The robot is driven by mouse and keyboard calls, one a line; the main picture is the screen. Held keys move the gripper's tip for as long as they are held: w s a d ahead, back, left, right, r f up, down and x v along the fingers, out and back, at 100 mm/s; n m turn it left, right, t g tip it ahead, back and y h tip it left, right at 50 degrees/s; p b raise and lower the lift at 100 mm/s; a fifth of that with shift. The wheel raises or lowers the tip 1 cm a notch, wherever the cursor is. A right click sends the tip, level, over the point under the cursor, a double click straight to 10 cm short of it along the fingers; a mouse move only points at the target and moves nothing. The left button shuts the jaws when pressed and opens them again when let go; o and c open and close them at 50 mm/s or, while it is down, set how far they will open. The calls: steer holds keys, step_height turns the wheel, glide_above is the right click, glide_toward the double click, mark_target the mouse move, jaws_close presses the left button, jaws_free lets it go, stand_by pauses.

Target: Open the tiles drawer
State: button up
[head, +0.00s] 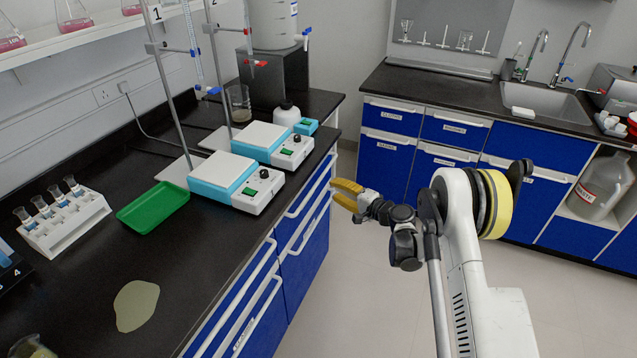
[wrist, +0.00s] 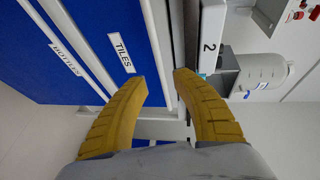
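The tiles drawer (wrist: 95,22) is a blue front with a white "TILES" label in the wrist view, and it looks shut. A pale bar handle (wrist: 156,38) runs along its edge beside the label. My gripper (wrist: 161,76) has two yellow fingers spread apart, with the end of this bar showing in the gap between the tips. I see no contact, and cannot tell the depth between tips and bar. In the head view my gripper (head: 336,194) is at the far end of the left counter's drawer fronts, close to the upper handle.
A second drawer labelled "BOTTLES" (wrist: 45,60) adjoins it. The black left counter (head: 95,270) holds two hotplates (head: 236,182), a green tray (head: 153,207) and a tube rack (head: 65,220). Blue cabinets (head: 387,160) stand opposite. The floor (head: 345,290) between is clear.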

mark_target(318, 181)
steer(key=b+x, duration=0.2)
steer(key=x, duration=0.7)
steer(key=shift+f+b, duration=0.1)
steer(key=shift+b, duration=0.3)
jaws_close()
